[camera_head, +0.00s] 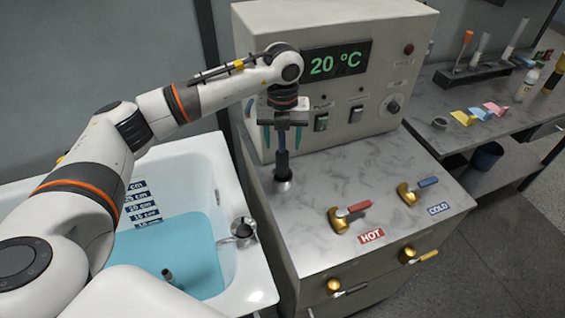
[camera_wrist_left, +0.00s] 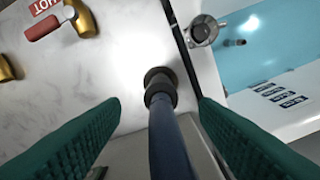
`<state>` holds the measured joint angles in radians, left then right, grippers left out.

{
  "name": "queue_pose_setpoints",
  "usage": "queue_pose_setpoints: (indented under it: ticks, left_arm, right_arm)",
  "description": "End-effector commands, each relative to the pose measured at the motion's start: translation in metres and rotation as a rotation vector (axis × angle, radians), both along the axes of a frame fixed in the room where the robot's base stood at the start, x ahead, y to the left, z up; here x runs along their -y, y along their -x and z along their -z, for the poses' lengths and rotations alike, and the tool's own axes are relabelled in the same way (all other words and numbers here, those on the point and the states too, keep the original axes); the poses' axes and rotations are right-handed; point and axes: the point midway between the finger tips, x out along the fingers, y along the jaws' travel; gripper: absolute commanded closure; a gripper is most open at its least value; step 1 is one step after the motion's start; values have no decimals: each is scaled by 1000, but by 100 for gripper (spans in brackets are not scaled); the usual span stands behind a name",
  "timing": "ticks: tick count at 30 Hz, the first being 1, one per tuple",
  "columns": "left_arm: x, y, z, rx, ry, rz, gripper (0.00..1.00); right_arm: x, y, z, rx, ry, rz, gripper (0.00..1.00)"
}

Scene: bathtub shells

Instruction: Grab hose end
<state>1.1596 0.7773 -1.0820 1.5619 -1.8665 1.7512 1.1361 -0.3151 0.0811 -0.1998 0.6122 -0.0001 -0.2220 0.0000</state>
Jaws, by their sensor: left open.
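The hose end (camera_head: 282,160) is a dark blue-grey upright piece in a round metal holder (camera_head: 283,183) on the marble counter. In the left wrist view the hose end (camera_wrist_left: 170,135) runs between my green finger pads, from the bottom edge up to its dark collar. My left gripper (camera_head: 283,136) is over it, pointing down, with its two teal fingers apart on either side. In the left wrist view a gap shows between each finger and the hose end, so the left gripper (camera_wrist_left: 165,130) is open around it. My right gripper is in neither view.
A control box (camera_head: 340,75) reading 20 °C stands close behind the gripper. Red HOT (camera_head: 350,212) and blue COLD (camera_head: 417,190) valve handles are on the counter to the right. A bathtub (camera_head: 228,185) holding blue water is to the left, under my arm.

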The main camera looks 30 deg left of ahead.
Motion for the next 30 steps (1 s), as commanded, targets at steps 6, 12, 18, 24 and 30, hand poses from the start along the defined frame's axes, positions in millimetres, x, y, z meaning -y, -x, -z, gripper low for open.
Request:
queue_pose_setpoints:
  ticks: [6,12,18,24,30]
  left_arm:
    - [-1,2,26,-6,-1,0,44]
    - [-1,1,49,-1,0,-1,44]
    - [-1,1,51,0,-1,0,44]
    - [-1,1,51,0,-1,0,72]
    - [-1,1,51,0,0,0,96]
  right_arm:
    - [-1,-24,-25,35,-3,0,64]
    - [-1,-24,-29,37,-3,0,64]
    - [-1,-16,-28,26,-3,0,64]
    - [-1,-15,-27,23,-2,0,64]
    - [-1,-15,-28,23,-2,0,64]
